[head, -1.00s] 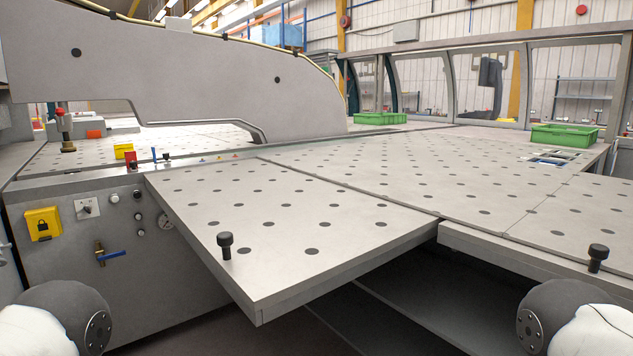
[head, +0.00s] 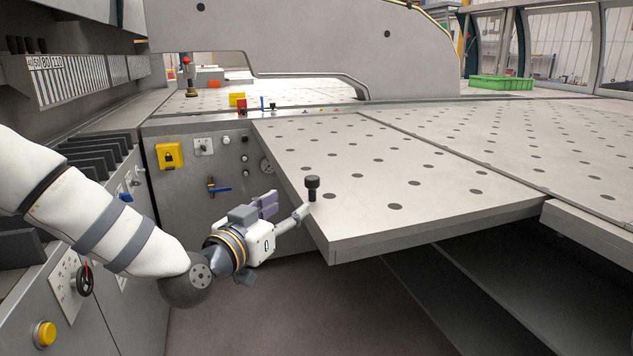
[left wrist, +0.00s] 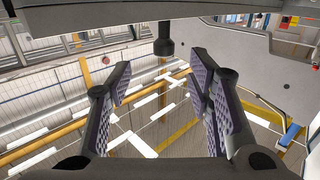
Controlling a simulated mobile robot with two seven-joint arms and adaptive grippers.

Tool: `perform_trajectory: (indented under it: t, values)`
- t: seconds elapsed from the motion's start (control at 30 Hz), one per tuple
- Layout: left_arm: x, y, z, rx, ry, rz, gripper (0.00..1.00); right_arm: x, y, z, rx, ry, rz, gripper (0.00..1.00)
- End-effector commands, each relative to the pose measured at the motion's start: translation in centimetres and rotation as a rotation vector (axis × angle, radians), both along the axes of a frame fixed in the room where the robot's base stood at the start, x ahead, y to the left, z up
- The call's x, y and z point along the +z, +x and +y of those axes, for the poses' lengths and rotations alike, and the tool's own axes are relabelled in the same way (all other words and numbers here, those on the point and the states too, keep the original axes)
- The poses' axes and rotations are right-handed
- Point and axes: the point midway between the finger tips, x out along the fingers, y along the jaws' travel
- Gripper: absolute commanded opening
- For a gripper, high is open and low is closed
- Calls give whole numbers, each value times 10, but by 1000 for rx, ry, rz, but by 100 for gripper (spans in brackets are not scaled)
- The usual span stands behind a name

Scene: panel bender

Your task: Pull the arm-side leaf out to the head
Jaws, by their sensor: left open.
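The arm-side leaf (head: 400,170) is a grey perforated panel that juts out past the neighbouring panel's front edge. A black knob (head: 312,188) stands upright near its front left corner. My left gripper (head: 284,208) is open beside that corner, with one finger close to the knob. I cannot tell from the head view whether they touch. In the left wrist view the knob (left wrist: 163,38) shows upside down, at the top between the two open fingers (left wrist: 161,75), not clasped. My right gripper is out of view.
A control panel (head: 195,175) with a blue-handled valve (head: 219,189) and yellow lock plate (head: 170,156) lies behind my left arm. The floor (head: 270,310) below the leaf's corner is clear.

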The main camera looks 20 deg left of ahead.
Motion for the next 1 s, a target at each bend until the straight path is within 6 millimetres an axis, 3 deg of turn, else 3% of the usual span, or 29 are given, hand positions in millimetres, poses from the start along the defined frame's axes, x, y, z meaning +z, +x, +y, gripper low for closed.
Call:
perform_trajectory:
  t: [0.1,0.4,0.6,0.93,0.97,1.0]
  values:
    - [12,11,3,10,5,-39,47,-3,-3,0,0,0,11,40]
    - [4,81,-11,9,5,-27,47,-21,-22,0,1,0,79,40]
    - [7,114,-18,8,4,-28,47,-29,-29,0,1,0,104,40]
    - [12,122,-20,7,2,-33,47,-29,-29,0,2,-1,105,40]
    - [12,122,-20,7,2,-33,45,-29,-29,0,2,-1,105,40]
    - [12,122,-20,7,2,-33,36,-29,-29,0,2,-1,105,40]
